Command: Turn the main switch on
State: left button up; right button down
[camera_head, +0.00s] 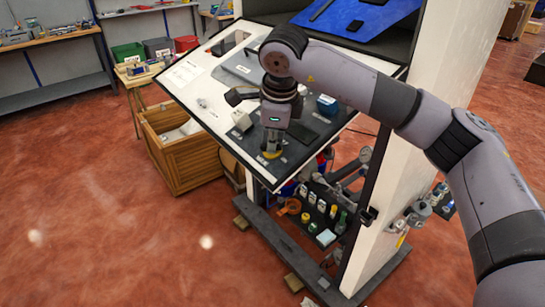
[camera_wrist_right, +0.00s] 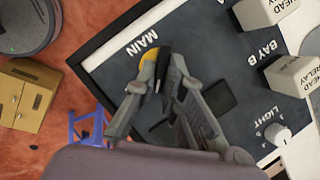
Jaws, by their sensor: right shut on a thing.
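The main switch, a black handle on a yellow base (camera_wrist_right: 147,72), sits beside the word MAIN near a corner of the dark panel in the right wrist view. Its yellow base (camera_head: 271,155) also shows at the panel's lower front corner in the head view. My right gripper (camera_wrist_right: 162,74) has its fingers shut on the black handle. In the head view my right gripper (camera_head: 271,142) points down onto the switch, and its fingers hide most of the handle. The exact angle of the handle is hard to tell. My left gripper is in neither view.
The tilted panel (camera_head: 208,92) also carries a light knob (camera_wrist_right: 277,134) and white relay blocks (camera_wrist_right: 297,76). A wooden crate (camera_head: 172,165) stands on the floor left of the panel. A shelf with small bottles (camera_head: 318,207) lies below. A white post (camera_head: 395,210) rises at right.

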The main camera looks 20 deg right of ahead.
jog(key=m+b, duration=0.2)
jog(key=m+t+h+b, duration=0.1)
jog(key=m+b, duration=0.1)
jog(key=b, duration=0.1)
jog(key=m+t+b, duration=0.1)
jog(key=b, duration=0.2)
jog(key=shift+s+a+f+m, duration=0.25)
jog(key=shift+f+m, duration=0.1)
jog(key=shift+m, duration=0.05)
jog(key=shift+r+m+h+b, duration=0.2)
jog(key=shift+m+h+b, duration=0.4)
jog(key=shift+m+b, duration=0.7)
jog(key=c, duration=1.7)
grip_release()
jog(key=v, duration=1.2)
jog(key=shift+s+a, duration=0.1)
jog(key=shift+s, duration=0.1)
